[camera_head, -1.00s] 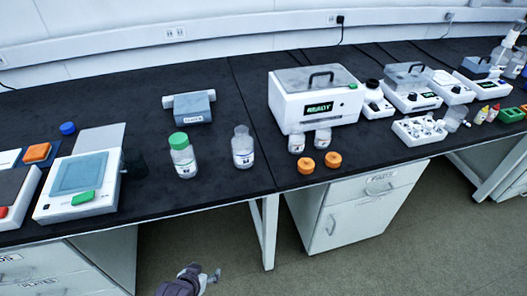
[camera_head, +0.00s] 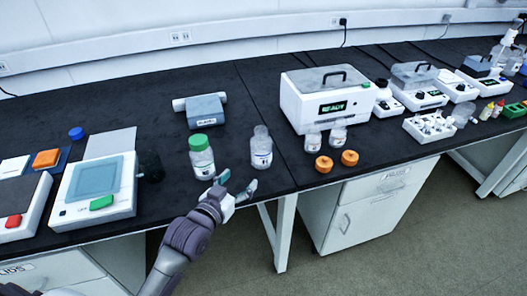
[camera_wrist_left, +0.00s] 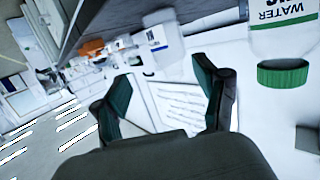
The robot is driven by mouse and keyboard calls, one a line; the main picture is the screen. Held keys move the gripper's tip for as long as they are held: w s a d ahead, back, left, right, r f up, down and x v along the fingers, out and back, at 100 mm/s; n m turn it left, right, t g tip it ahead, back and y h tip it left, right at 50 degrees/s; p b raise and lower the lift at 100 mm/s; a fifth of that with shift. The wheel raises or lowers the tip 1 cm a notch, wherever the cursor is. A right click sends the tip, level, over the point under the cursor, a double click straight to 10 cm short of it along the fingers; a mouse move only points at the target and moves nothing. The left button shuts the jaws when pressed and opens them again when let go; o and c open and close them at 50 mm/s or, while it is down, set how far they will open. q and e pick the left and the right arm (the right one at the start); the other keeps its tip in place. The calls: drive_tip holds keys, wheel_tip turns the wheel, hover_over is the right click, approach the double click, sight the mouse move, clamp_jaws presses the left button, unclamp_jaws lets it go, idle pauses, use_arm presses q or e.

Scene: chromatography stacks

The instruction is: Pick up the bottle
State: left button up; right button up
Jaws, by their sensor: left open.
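A clear bottle with a white label (camera_head: 261,150) stands upright near the front edge of the black bench. A similar bottle with a green cap (camera_head: 201,158) stands to its left. My left gripper (camera_head: 235,184) is open and empty at the bench's front edge, in front of the two bottles and apart from them. In the left wrist view, the clear bottle (camera_wrist_left: 164,42) shows beyond the open fingers (camera_wrist_left: 163,72), roughly between them. The green-capped bottle, labelled WATER (camera_wrist_left: 287,40), appears upside down at the upper right. My right gripper is not in view.
Two small jars (camera_head: 338,136) and two orange caps (camera_head: 349,158) are to the right, before a white device (camera_head: 310,98). A balance-like device (camera_head: 95,190) is at the left. A grey-blue device (camera_head: 205,111) lies behind the bottles. Bench between is clear.

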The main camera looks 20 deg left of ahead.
sight(258, 138)
use_arm(q)
drive_tip(key=w+r, duration=0.1)
drive_tip(key=w, duration=0.2)
drive_tip(key=w+r+t, duration=0.1)
drive_tip(key=w, duration=0.3)
drive_tip(key=w+r+t, duration=0.1)
drive_tip(key=w+r, duration=0.1)
drive_tip(key=w, duration=0.1)
drive_tip(key=shift+w+d+h, duration=0.15)
drive_tip(key=shift+w+h, duration=0.15)
drive_tip(key=shift+w, duration=0.05)
drive_tip(key=w, duration=0.3)
drive_tip(key=w+d, duration=0.1)
drive_tip(key=w, duration=0.1)
drive_tip(key=shift+w+f, duration=0.3)
clamp_jaws()
